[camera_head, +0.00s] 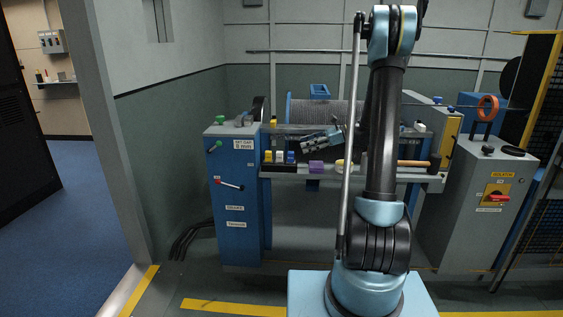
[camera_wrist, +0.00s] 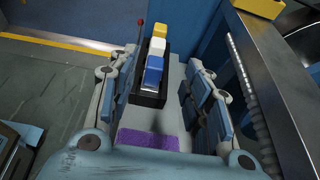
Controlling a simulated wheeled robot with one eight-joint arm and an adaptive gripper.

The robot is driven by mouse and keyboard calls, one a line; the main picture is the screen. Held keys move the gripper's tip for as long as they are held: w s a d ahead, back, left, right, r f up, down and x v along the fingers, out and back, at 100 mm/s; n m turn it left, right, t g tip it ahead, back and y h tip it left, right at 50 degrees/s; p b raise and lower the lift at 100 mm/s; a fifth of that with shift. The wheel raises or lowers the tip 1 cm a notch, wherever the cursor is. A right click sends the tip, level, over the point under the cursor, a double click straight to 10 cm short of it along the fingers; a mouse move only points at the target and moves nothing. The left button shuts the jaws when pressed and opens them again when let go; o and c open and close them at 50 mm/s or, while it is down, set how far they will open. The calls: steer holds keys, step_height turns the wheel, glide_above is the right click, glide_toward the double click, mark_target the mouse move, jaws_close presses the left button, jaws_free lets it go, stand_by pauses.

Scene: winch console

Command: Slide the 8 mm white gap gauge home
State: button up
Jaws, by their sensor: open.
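The white gap gauge (camera_head: 280,156) stands between a yellow gauge (camera_head: 268,156) and a blue gauge (camera_head: 291,156) on the console's ledge. In the wrist view the white gauge (camera_wrist: 157,46) is in a black rack (camera_wrist: 150,99), behind the blue gauge (camera_wrist: 153,70) and in front of the yellow one (camera_wrist: 160,30). Its lower part is hidden. My gripper (camera_head: 306,145) is open and empty, above and right of the rack in the head view. In the wrist view my gripper (camera_wrist: 166,62) has its fingers apart, one on each side of the rack. Contact with the gauges is not visible.
A mallet (camera_head: 414,163) lies farther right. A blue cabinet (camera_head: 232,190) with a gap label and levers stands at left. A ribbed drum (camera_head: 322,112) is behind the ledge.

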mark_target(280, 152)
steer(key=x, duration=1.3)
steer(key=shift+s+a, duration=0.1)
jaws_close()
